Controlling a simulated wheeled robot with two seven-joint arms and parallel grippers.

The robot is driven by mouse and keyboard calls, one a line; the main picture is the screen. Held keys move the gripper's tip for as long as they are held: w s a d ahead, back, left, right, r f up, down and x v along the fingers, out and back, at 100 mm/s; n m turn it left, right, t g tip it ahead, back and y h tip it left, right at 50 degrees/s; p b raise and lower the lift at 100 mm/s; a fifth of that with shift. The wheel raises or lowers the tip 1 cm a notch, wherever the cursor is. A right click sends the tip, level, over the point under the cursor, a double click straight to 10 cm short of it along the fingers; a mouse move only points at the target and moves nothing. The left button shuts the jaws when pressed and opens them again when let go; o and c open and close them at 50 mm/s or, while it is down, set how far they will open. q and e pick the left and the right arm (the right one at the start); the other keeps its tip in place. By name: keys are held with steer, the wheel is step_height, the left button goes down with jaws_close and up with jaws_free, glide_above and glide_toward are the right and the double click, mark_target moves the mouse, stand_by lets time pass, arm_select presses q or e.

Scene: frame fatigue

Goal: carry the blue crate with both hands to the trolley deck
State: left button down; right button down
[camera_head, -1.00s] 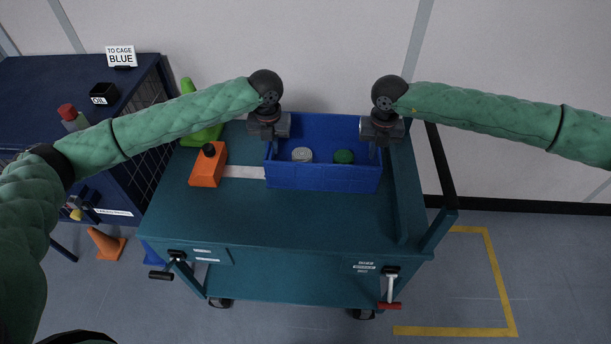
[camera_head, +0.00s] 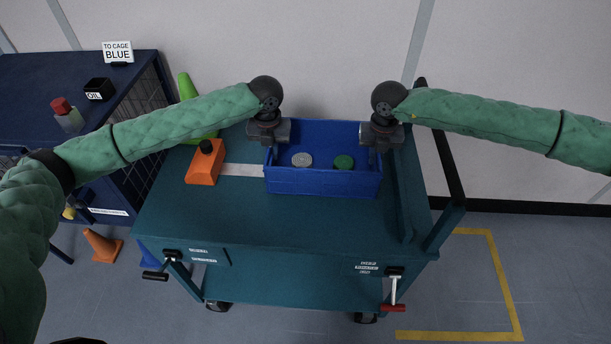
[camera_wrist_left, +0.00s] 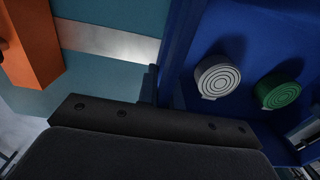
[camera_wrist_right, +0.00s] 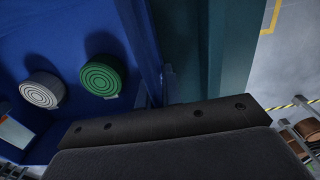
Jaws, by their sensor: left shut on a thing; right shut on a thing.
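The blue crate (camera_head: 322,182) is over the far part of the teal trolley deck (camera_head: 270,220), upright and level. I cannot tell whether its base touches the deck. It holds a grey round item (camera_head: 302,160) and a green round item (camera_head: 343,162), which also show in the left wrist view (camera_wrist_left: 216,78) (camera_wrist_left: 278,92). My left gripper (camera_head: 268,146) is shut on the crate's left wall. My right gripper (camera_head: 381,146) is shut on its right wall. The fingertips are mostly hidden in the wrist views.
An orange block with a black knob (camera_head: 203,168) stands on the deck left of the crate, beside a pale strip (camera_head: 242,170). A raised teal rail (camera_head: 405,195) edges the deck at right. The deck's front is clear. A dark blue cage (camera_head: 125,110) stands at left.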

arm_select(q)
steer(key=shift+f+b, duration=0.3)
steer(key=shift+f, duration=0.2)
arm_select(e)
steer(key=shift+f, duration=0.45)
arm_select(q)
steer(key=c, duration=2)
jaws_free()
steer(key=shift+f, duration=0.1)
arm_select(e)
steer(key=c, duration=2)
jaws_free()
steer(key=shift+f, duration=0.1)
arm_select(q)
steer(key=o, duration=0.4)
arm_select(e)
steer(key=o, duration=0.4)
arm_select(q)
steer(key=shift+o, duration=0.2)
arm_select(e)
steer(key=shift+o, duration=0.2)
arm_select(q)
step_height(320, 180, up, 12)
steer(key=shift+r, duration=0.1)
arm_select(e)
step_height(320, 180, up, 12)
steer(key=shift+r, duration=0.1)
